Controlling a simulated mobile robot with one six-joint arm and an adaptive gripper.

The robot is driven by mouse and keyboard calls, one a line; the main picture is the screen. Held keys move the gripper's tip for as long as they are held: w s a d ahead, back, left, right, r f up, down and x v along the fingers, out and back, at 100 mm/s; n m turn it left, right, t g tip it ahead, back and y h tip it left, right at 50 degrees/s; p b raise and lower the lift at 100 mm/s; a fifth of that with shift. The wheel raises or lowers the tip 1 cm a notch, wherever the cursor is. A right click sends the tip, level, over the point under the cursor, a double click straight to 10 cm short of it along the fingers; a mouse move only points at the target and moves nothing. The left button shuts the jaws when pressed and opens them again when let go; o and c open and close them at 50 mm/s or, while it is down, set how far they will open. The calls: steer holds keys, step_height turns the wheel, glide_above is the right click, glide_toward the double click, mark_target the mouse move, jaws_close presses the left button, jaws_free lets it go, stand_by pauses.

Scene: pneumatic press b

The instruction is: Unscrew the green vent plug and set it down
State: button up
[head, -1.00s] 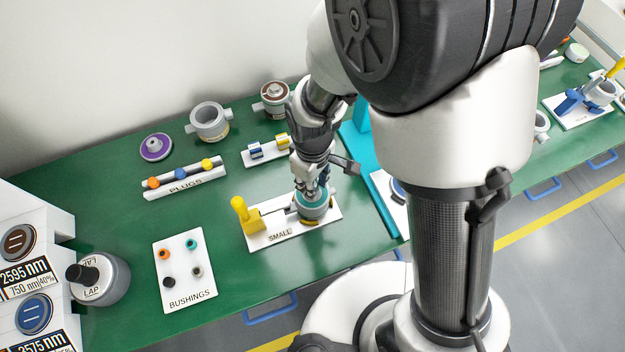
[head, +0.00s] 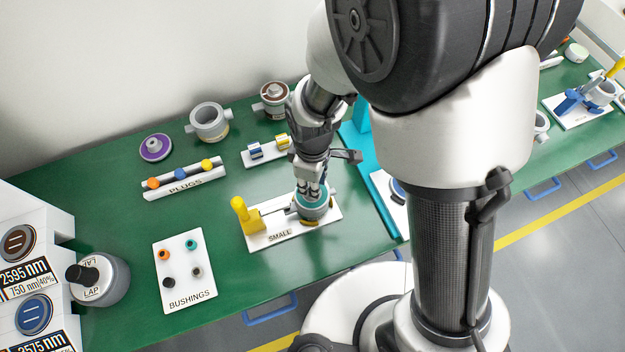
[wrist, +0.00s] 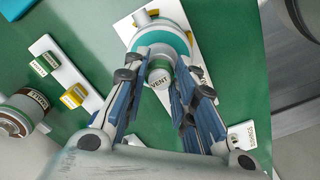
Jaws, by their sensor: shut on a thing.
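The vent plug (wrist: 160,79) shows in the wrist view as a pale round top marked VENT, between my fingers. It sits at the middle of a grey cylinder (wrist: 160,36) with a teal top face. In the head view the cylinder (head: 316,213) is held on the white SMALL plate (head: 282,232), and my fingers hide the plug. My gripper (wrist: 161,68) points down at the cylinder top, with its fingers on both sides of the plug and shut on it. I cannot tell how far the plug is threaded in.
A yellow clamp (head: 248,218) stands left of the cylinder. The PLUGS rack (head: 186,180) and BUSHINGS plate (head: 184,270) lie farther left. A small block holder (head: 264,153) is behind, and a teal frame (head: 368,180) is to the right. Green bench is bare between the racks.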

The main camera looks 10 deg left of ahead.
steer(key=shift+n, duration=0.9)
steer(key=shift+n, duration=0.8)
steer(key=shift+n, duration=0.9)
steer(key=o, duration=0.6)
